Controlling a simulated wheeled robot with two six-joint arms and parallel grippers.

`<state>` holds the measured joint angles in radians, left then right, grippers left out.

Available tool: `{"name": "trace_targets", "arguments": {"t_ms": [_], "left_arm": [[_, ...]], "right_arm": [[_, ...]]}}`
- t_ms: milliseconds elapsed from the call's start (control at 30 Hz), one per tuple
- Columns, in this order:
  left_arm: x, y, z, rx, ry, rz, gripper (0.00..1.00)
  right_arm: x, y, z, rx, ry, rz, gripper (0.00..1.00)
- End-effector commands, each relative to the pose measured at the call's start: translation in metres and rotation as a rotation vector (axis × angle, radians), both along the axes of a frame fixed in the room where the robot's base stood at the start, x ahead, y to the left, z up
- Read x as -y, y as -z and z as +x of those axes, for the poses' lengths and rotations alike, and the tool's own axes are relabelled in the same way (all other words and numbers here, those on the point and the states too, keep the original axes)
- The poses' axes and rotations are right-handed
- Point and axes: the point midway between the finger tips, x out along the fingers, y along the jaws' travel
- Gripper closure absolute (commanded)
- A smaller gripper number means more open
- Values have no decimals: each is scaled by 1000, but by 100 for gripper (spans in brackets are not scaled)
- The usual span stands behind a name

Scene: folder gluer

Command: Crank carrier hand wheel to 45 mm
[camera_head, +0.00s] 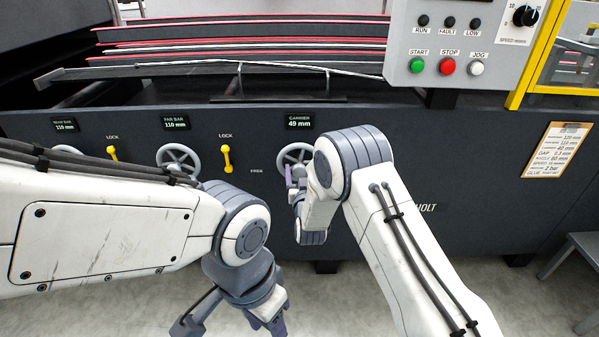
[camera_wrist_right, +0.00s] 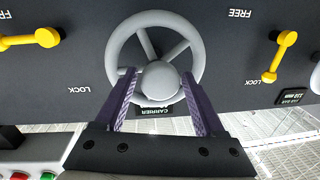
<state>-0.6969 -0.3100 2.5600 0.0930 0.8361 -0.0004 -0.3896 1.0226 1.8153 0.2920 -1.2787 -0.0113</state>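The grey carrier hand wheel (camera_head: 294,154) is on the dark machine front, partly hidden by my right arm in the head view. The display above it (camera_head: 299,122) reads 49 mm. In the right wrist view the spoked wheel (camera_wrist_right: 114,38) shows almost whole, upside down. My right gripper (camera_wrist_right: 157,76) reaches it with two purple fingers apart, one on each side of the hub; whether they touch it I cannot tell. My left gripper (camera_head: 229,325) hangs low in front of the machine, its fingers apart and empty.
A yellow lever (camera_head: 226,158) stands upright left of the wheel; another yellow lever (camera_wrist_right: 25,40) lies nearly sideways in the wrist view. The far bar wheel (camera_head: 178,159) is farther left. The button panel (camera_head: 433,85) hangs upper right. A clipboard (camera_head: 557,150) is at right.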

Motion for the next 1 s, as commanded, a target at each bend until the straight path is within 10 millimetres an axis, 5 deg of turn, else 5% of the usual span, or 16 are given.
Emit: {"name": "trace_targets", "arguments": {"t_ms": [33,167,567,1000], "left_arm": [[0,0,0,0,0,0,50],[0,0,0,0,0,0,50],[0,-1,0,0,0,0,50],[0,-7,0,0,0,0,50]], "right_arm": [[0,0,0,0,0,0,52],[0,0,0,0,0,0,100],[-1,-1,-1,1,-2,-41,100],[2,-1,-1,0,1,-318,100]]}}
